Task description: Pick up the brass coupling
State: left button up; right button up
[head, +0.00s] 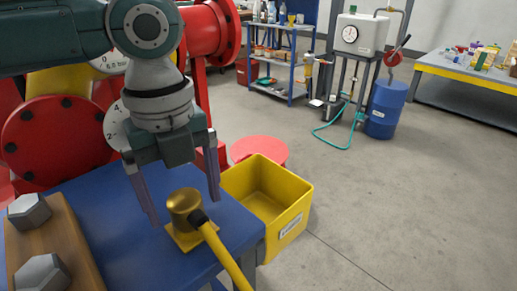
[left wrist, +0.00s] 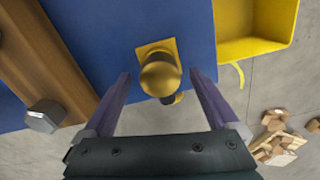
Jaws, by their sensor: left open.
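The brass coupling (head: 183,201) is a short gold-brown cylinder with a black collar and a thick yellow hose or handle (head: 228,262) running toward the bottom edge of the head view. It stands at a yellow square pad (head: 187,240) on the blue bench (head: 105,185). My left gripper (head: 185,209) is open and points down, with one finger on each side of the coupling. In the left wrist view the coupling's rounded top (left wrist: 160,78) lies between the open fingertips (left wrist: 159,73), with gaps on both sides. The right gripper is in neither view.
A yellow bin (head: 297,207) stands right of the bench. A wooden board (head: 70,235) with large grey hex bolts (head: 30,211) lies at the left. Red pipework (head: 45,135) rises behind. Wooden blocks (left wrist: 277,140) lie on the floor.

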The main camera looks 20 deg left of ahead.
pick_arm(q)
jog(key=shift+f, duration=0.75)
jog(key=shift+r, duration=0.1)
grip_shut()
